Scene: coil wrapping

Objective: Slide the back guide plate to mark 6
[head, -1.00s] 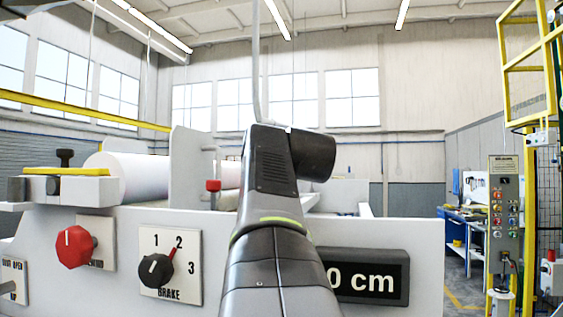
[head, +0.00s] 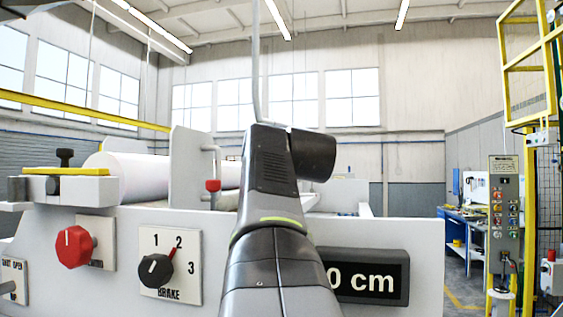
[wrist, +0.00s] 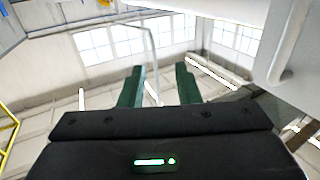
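A white upright plate (head: 188,165) stands across the roller on the machine in the head view; I take it for a guide plate, but cannot tell whether it is the back one. A thin bent rod and a red-topped clamp (head: 213,186) are beside it. No numbered position marks can be made out along the plate's path. My gripper (wrist: 158,82) shows in the wrist view with its two green fingers apart and nothing between them. A pale plate with a white bar handle (wrist: 291,45) is to the right of the fingers, apart from them. In the head view my arm hides the gripper.
The machine's front panel carries a red knob (head: 75,247), a brake dial (head: 157,269) pointing near 2, and a display (head: 372,277) reading "0 cm", partly covered by my arm. A yellow-topped block (head: 65,185) sits at left. A control pillar (head: 504,215) stands at right.

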